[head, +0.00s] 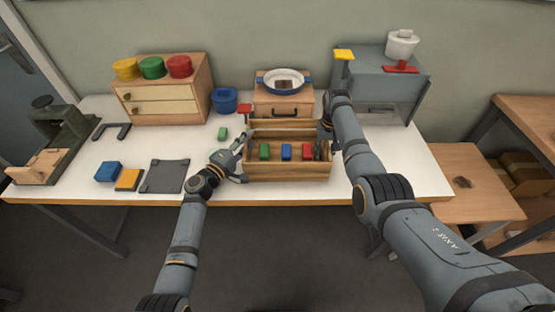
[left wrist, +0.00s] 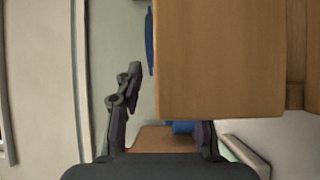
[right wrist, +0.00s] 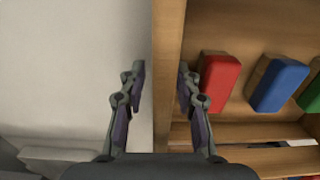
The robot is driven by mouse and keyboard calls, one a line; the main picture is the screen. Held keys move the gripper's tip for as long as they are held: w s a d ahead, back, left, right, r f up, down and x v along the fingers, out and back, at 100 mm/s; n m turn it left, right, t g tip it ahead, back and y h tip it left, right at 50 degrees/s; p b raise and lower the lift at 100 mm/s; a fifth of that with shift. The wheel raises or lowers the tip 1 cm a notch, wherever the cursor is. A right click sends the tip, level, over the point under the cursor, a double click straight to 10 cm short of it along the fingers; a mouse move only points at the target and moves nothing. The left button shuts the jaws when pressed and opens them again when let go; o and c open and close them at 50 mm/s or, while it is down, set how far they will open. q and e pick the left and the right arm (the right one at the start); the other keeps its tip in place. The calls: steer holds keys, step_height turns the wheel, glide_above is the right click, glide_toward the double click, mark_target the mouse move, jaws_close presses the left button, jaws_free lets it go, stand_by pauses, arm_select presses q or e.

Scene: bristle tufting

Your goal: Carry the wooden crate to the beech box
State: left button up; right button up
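The wooden crate (head: 288,174) stands at the table's front middle, holding green (head: 264,152), blue (head: 286,152) and red (head: 307,151) blocks. A light wooden box (head: 268,105) with a dark handle, probably the beech box, stands behind it with a blue-rimmed white dish on top. My left gripper (head: 241,144) is at the crate's left end. In the left wrist view its fingers (left wrist: 168,108) are apart, one partly hidden by a wooden panel. My right gripper (right wrist: 161,82) is open around the crate's right end wall (right wrist: 168,60), one finger outside and one inside.
A two-drawer cabinet (head: 165,105) with coloured round pieces and a blue pot (head: 225,100) stand back left. A grey cabinet (head: 375,78) stands back right. The table (head: 390,165) right of the crate is clear.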

arm_select(q)
steer(key=shift+s+a+f, duration=0.2)
steer(key=shift+s+f, duration=0.2)
steer(key=shift+f, duration=0.15)
steer(key=shift+s+a+f, duration=0.15)
steer(key=shift+s+f, duration=0.25)
steer(key=shift+f, duration=0.15)
arm_select(e)
steer(key=shift+w+d+f, duration=0.1)
steer(key=shift+d+f, duration=0.05)
steer(key=shift+f, duration=0.1)
arm_select(q)
steer(key=v, duration=0.2)
steer(key=r+v, duration=0.1)
steer(key=v, duration=0.3)
steer(key=shift+s+a+r, duration=0.25)
steer(key=shift+r, duration=0.05)
arm_select(e)
steer(key=shift+r, duration=0.1)
steer(key=shift+o, duration=0.3)
arm_select(q)
steer(key=shift+w, duration=0.1)
arm_select(e)
steer(key=o, duration=0.8)
steer(key=shift+c, duration=0.2)
step_height(320, 180, up, 8)
steer(key=shift+r, duration=0.1)
